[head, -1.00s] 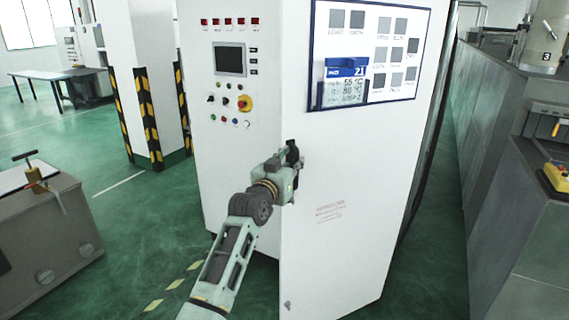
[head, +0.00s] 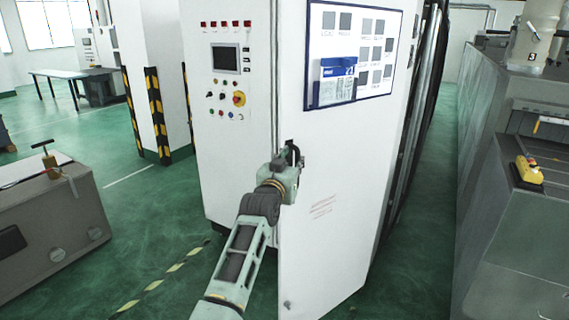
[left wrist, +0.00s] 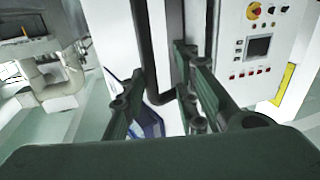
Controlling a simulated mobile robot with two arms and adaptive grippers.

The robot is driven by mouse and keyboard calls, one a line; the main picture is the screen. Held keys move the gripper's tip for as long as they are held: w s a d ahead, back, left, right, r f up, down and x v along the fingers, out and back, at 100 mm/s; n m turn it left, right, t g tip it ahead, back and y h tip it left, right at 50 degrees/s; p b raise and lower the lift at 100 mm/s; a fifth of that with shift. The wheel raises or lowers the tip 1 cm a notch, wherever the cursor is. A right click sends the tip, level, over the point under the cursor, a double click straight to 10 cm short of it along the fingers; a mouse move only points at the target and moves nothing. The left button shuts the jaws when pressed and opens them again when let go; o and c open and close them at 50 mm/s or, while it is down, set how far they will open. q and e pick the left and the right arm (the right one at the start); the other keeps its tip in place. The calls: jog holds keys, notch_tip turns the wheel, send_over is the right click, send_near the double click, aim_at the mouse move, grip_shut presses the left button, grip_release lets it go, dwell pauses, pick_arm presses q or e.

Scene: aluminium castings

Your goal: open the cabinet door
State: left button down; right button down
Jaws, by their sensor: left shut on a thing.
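The white cabinet (head: 235,150) stands in the middle of the head view. Its door (head: 330,240), carrying a framed board, stands ajar at an angle to the control-panel side. My left gripper (head: 293,155) is at the door's left edge, shut on the dark door handle (head: 301,158). In the left wrist view my left gripper's fingers (left wrist: 160,95) reach to either side of a dark bar by the door's edge. The exact contact is partly hidden by the fingers. My right gripper does not show.
A grey machine with a yellow control box (head: 529,170) stands on the right. A low grey bench unit (head: 50,225) is on the left. A pillar with black and yellow guards (head: 156,120) stands behind it. Green floor is free between the bench and the cabinet.

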pick_arm(q)
jog(key=shift+d+r, duration=0.6)
jog(key=shift+r, duration=0.1)
jog(key=c, duration=1.8)
grip_release()
jog(key=shift+o, duration=0.2)
jog(key=shift+d+f, duration=0.1)
jog(key=shift+d, duration=0.15)
jog(key=a+f+v, duration=0.1)
jog(key=v, duration=1.1)
jog(key=shift+w, duration=0.15)
